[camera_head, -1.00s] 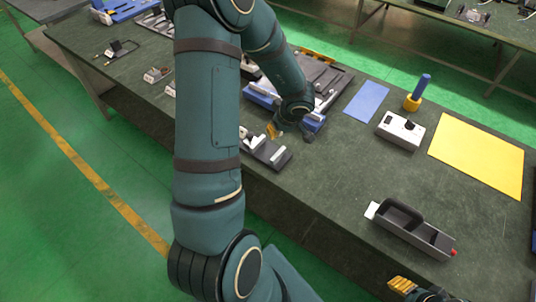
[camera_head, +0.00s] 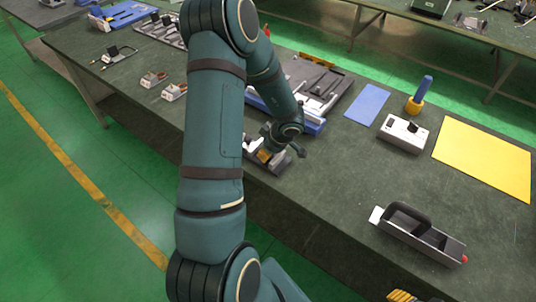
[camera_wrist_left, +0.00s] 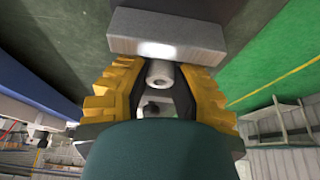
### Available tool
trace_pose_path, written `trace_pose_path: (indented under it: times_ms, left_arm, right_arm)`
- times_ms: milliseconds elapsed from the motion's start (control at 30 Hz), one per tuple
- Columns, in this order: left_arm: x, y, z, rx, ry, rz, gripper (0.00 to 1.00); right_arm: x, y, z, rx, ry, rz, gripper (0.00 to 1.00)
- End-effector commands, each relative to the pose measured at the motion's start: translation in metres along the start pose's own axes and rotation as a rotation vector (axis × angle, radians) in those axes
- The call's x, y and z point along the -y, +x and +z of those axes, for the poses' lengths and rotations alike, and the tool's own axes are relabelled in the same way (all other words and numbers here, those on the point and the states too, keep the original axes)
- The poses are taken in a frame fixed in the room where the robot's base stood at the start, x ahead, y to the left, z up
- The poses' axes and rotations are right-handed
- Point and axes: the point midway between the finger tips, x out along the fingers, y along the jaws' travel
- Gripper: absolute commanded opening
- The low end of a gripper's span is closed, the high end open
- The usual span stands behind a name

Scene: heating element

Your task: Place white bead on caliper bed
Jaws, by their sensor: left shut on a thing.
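My left gripper (camera_head: 264,156) is low over a small dark and grey fixture (camera_head: 283,165) at the table's near edge, which looks like the caliper bed. The arm and gripper hide much of this fixture. In the left wrist view the yellow fingers (camera_wrist_left: 160,88) are shut on the white bead (camera_wrist_left: 162,73), a short pale cylinder. A light grey block (camera_wrist_left: 166,36) lies just beyond the bead; I cannot tell whether they touch. My right gripper (camera_head: 403,296) shows only its yellow fingertips at the bottom edge, and its opening is unclear.
Behind the left gripper is a grey tray (camera_head: 325,78) of parts. To the right are a blue mat (camera_head: 367,104), a white box (camera_head: 402,133), a blue-and-yellow upright tool (camera_head: 416,100), a yellow mat (camera_head: 485,160) and a dark open holder (camera_head: 420,235). The table between is clear.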

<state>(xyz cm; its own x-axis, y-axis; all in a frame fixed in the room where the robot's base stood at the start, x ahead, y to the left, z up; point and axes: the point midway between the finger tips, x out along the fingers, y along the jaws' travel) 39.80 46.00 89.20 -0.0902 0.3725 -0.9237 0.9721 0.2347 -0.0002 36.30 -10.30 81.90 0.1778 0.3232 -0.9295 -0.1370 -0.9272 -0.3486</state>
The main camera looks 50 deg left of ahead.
Motion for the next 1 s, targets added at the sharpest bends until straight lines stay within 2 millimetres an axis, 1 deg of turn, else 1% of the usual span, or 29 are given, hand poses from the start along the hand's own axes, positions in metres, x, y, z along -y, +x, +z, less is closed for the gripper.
trace_pose_path:
  times_ms: [33, 267, 433, 467, 500, 867, 933, 1000]
  left_arm:
    - [0.000, 0.006, 0.003, 0.000, 0.002, 0.000, 0.06]
    - [0.000, 0.005, 0.002, 0.000, 0.000, 0.002, 0.06]
    - [0.000, 0.008, 0.003, 0.000, 0.000, 0.001, 0.06]
    - [0.000, 0.008, 0.003, 0.000, -0.001, 0.001, 0.37]
    - [0.000, 0.008, 0.003, 0.000, -0.001, 0.002, 0.51]
    - [0.000, 0.006, 0.002, -0.001, 0.000, 0.002, 0.51]
    - [0.000, 0.001, 0.002, -0.001, 0.001, 0.002, 0.51]
    - [0.000, -0.009, 0.001, -0.001, 0.001, 0.002, 0.51]
  right_arm:
    - [-0.001, 0.003, 0.001, 0.002, -0.001, 0.000, 0.47]
    - [-0.001, 0.002, 0.001, 0.003, -0.001, -0.001, 0.47]
    - [0.000, 0.001, 0.001, 0.002, -0.001, -0.001, 0.47]
    - [0.000, 0.001, 0.001, 0.002, -0.001, -0.001, 0.47]
    - [0.000, 0.001, 0.001, 0.002, -0.001, -0.001, 0.47]
    - [-0.001, 0.002, 0.001, 0.002, -0.001, -0.001, 0.47]
    - [0.000, 0.001, 0.001, 0.002, -0.001, -0.001, 0.47]
    - [0.001, -0.003, -0.001, 0.000, 0.000, 0.000, 0.47]
